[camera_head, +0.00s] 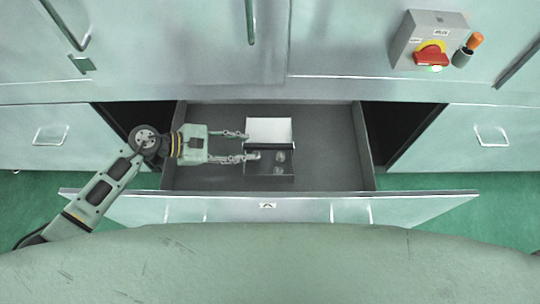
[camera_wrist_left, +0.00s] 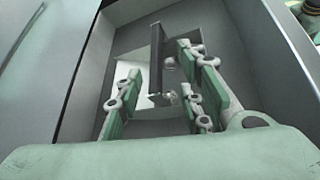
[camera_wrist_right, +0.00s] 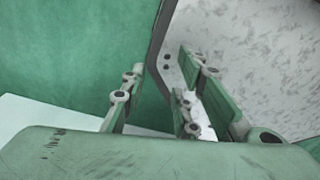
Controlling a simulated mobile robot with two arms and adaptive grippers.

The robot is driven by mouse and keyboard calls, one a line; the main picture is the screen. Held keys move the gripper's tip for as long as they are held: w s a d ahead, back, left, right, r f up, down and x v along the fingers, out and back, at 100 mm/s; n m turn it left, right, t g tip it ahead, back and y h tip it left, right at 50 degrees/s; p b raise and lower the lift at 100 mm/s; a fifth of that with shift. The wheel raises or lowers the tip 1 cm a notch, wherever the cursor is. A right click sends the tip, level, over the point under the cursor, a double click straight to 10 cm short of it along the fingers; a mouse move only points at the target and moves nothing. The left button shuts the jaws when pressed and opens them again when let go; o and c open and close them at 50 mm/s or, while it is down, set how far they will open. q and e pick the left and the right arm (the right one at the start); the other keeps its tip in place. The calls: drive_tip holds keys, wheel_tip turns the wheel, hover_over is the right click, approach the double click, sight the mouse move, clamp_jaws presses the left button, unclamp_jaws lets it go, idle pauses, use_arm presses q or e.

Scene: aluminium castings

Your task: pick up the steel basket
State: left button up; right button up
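What looks like the steel basket (camera_head: 268,130) lies in an open drawer in the head view. It has a bright white part, a dark bar across its middle and a dark glossy part showing reflections. My left gripper (camera_head: 246,146) reaches in from the left, its fingers apart at the basket's left side, roughly level with the bar. In the left wrist view the basket's bar (camera_wrist_left: 156,62) stands between the open fingers, with a gap on both sides. I cannot tell whether they touch the basket. My right gripper (camera_wrist_right: 160,95) shows only in its wrist view, open and empty.
The grey drawer (camera_head: 335,150) is otherwise bare, with free room right of the basket. Its front panel (camera_head: 400,208) is close to me. Cabinets stand on both sides. A switch box (camera_head: 414,27) with a red knob is above right. The floor (camera_wrist_right: 60,50) is green.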

sight(262, 147)
use_arm(q)
drive_tip(key=x, duration=0.8)
drive_tip(key=shift+w, duration=0.2)
clamp_jaws()
idle(0.5)
